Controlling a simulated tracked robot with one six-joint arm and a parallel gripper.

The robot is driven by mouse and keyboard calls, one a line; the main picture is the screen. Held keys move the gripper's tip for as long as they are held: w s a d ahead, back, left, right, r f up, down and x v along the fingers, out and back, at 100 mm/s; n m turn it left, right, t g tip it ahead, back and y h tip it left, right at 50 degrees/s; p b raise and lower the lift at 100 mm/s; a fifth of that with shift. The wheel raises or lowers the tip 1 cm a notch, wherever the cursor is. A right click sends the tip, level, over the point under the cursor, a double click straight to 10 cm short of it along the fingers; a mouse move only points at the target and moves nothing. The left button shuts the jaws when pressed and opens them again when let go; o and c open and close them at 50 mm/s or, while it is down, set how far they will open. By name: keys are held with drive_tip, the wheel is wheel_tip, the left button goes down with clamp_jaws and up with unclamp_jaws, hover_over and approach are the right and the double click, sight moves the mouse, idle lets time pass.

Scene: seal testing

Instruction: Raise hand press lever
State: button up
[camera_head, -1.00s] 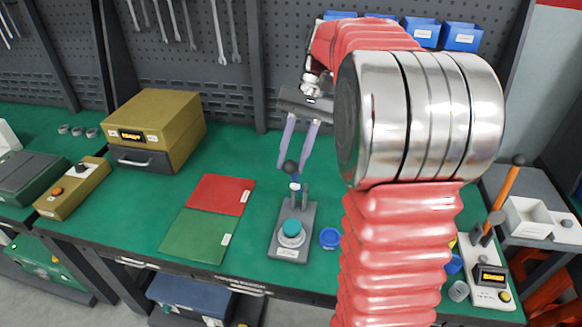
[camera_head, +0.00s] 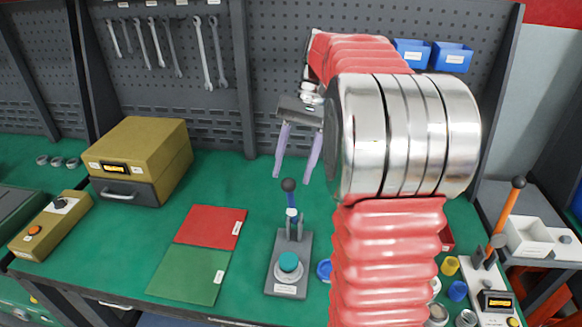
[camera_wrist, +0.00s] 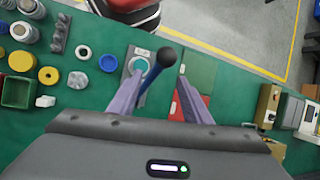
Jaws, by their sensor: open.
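The hand press has a grey base (camera_head: 276,278) with a round teal-topped part (camera_head: 288,262) at its front. Its lever is upright, with a blue shaft and a dark ball knob (camera_head: 289,185). My gripper (camera_head: 292,180) is open and empty, fingers pointing down at the knob, which shows at or just below the fingertips. In the wrist view the knob (camera_wrist: 166,58) appears between the two fingertips, apart from both. I cannot tell its exact depth relative to them.
A red mat (camera_head: 212,227) and a green mat (camera_head: 190,275) lie left of the press. A yellow box (camera_head: 145,150) stands behind them. Blue and yellow rings (camera_wrist: 78,79) lie near the press. Another device with an orange lever (camera_head: 507,212) stands at far right.

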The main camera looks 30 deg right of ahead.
drive_tip(key=v, duration=0.7)
drive_tip(key=shift+r, duration=0.2)
idle(0.4)
drive_tip(key=shift+d, duration=0.1)
